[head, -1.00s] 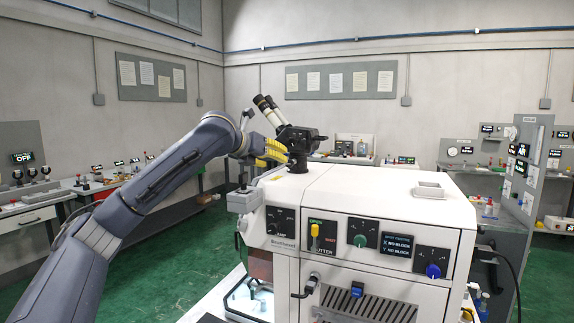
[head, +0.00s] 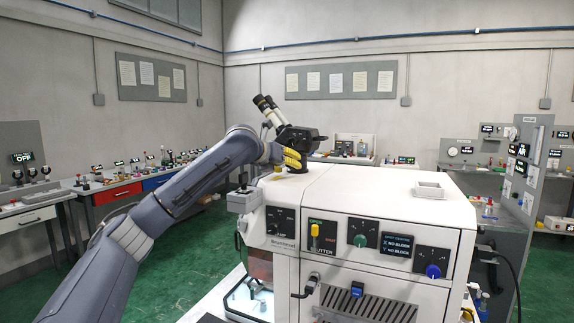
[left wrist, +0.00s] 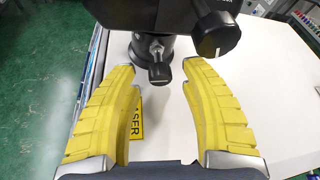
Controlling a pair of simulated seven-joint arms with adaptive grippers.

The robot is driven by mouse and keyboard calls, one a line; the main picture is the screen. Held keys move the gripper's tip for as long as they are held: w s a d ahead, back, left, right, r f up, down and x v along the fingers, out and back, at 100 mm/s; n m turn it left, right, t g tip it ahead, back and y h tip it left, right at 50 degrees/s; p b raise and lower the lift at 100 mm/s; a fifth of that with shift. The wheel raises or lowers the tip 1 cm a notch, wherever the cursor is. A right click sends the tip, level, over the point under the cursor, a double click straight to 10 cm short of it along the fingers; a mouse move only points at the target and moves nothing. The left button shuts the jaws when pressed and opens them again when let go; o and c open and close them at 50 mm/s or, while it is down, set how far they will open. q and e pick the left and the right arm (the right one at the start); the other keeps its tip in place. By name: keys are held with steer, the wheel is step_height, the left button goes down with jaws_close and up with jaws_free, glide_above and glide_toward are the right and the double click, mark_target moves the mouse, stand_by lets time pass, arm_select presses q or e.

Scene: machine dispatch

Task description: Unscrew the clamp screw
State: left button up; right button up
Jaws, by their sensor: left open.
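The clamp screw (left wrist: 159,73) is a small dark knob on the collar of the microscope's post, in the upper middle of the left wrist view. The black microscope (head: 291,134) stands on the white machine's top in the head view. My left gripper (left wrist: 160,79) is open, with one yellow finger on each side of the screw and gaps between. In the head view the left gripper (head: 291,159) is at the microscope's base, where the screw cannot be made out. My right gripper is not in view.
The white machine (head: 385,191) has a broad, mostly clear top with a small tray (head: 429,190) at the right. A yellow laser label (left wrist: 136,122) lies between my fingers. The microscope's dark head (left wrist: 165,14) overhangs the screw.

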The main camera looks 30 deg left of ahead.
arm_select(q)
steer(key=shift+o, duration=0.2)
jaws_close()
steer(key=shift+f+n+h, duration=0.2)
steer(key=shift+n+h, duration=0.3)
steer(key=shift+n, duration=0.2)
steer(key=n+t+h, duration=0.1)
steer(key=n, duration=0.1)
steer(key=shift+n+h, duration=0.3)
steer(key=shift+h, duration=0.1)
steer(key=c, duration=1)
jaws_free()
steer(key=o, duration=1)
steer(key=shift+r, duration=0.1)
steer(key=shift+c, duration=0.2)
